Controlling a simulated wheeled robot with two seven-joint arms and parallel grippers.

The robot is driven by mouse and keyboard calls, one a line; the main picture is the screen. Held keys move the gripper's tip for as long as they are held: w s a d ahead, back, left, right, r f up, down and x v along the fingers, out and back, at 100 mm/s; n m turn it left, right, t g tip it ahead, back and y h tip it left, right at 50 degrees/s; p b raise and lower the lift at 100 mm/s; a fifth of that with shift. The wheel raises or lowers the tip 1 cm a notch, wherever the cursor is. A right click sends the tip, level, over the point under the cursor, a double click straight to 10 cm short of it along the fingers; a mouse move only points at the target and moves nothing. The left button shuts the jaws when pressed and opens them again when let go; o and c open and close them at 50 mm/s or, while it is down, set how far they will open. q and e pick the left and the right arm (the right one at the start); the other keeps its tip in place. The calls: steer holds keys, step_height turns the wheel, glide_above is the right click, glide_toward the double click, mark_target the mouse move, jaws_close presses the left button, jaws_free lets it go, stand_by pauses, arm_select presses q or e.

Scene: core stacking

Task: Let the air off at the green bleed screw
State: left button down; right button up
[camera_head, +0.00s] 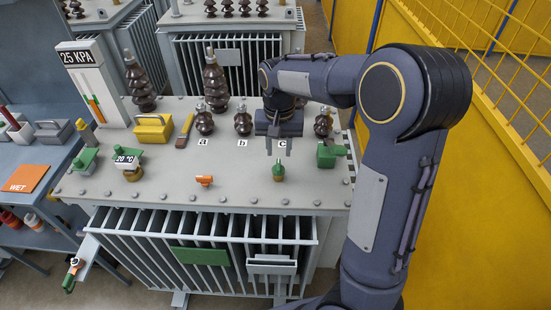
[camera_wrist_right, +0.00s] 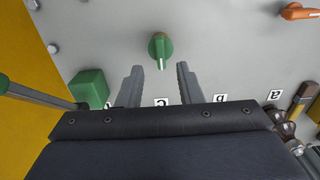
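The green bleed screw (camera_head: 279,170) stands on a brass base on the grey transformer lid, in front of the label "c". In the right wrist view the green screw (camera_wrist_right: 161,47) has a white line on its head. My right gripper (camera_head: 278,147) is above and slightly behind it, fingers pointing down. In the wrist view the gripper (camera_wrist_right: 158,68) has its two fingers apart with nothing between them, and the screw shows beyond their tips, apart from them. My left gripper is not in view.
Brown bushings (camera_head: 243,122) stand behind. A "25 KPA" gauge (camera_head: 84,82), a "20 °C" gauge (camera_head: 129,160) and a yellow box (camera_head: 153,128) are further left. A yellow wall (camera_head: 455,150) borders the right.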

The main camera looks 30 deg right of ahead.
mark_target(278, 164)
step_height(278, 164, down, 5)
steer(key=shift+f, duration=0.15)
jaws_close()
